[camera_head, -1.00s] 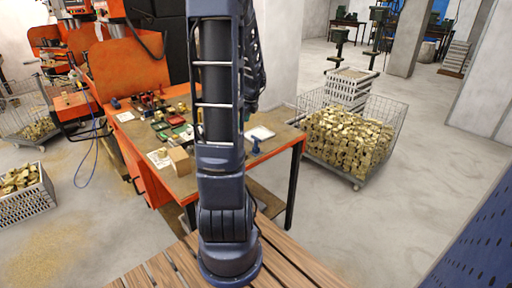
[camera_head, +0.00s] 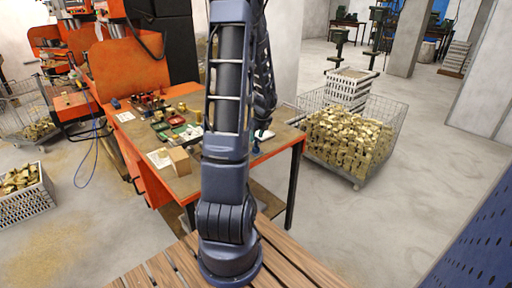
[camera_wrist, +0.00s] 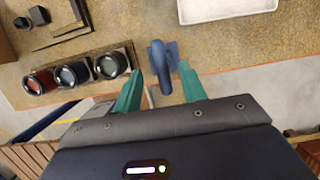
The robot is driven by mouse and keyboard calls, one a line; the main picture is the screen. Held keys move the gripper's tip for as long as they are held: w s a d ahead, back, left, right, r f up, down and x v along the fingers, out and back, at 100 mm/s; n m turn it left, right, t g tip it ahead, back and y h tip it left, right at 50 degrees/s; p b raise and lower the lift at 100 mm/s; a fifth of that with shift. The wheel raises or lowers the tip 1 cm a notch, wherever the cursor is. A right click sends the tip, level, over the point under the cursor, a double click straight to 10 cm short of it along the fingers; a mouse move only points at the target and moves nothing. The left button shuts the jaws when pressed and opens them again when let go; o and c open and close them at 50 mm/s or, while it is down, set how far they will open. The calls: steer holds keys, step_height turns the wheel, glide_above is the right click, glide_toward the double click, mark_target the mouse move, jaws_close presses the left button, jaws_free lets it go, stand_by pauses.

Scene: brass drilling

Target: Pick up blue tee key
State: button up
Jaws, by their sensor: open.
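The blue tee key (camera_wrist: 160,66) stands near the edge of the worktable (camera_wrist: 120,25) in the wrist view, ahead of and between my fingers. In the head view the tee key (camera_head: 256,147) shows only in part, below my arm's end. My gripper (camera_wrist: 166,82) is open, with its two green fingers apart on either side of the tee key's near end. Whether the fingers touch it cannot be told.
Several dark cylinders with coloured tops (camera_wrist: 74,74) sit left of the tee key. A white tray (camera_wrist: 225,8) lies to its upper right. A cardboard box (camera_head: 180,161) stands on the table. A wire cage of brass parts (camera_head: 350,138) stands right of the table.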

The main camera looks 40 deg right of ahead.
mark_target(256, 145)
steer(key=shift+d+x, duration=0.2)
steer(key=shift+x, duration=2.2)
jaws_close()
steer(key=shift+r, duration=0.1)
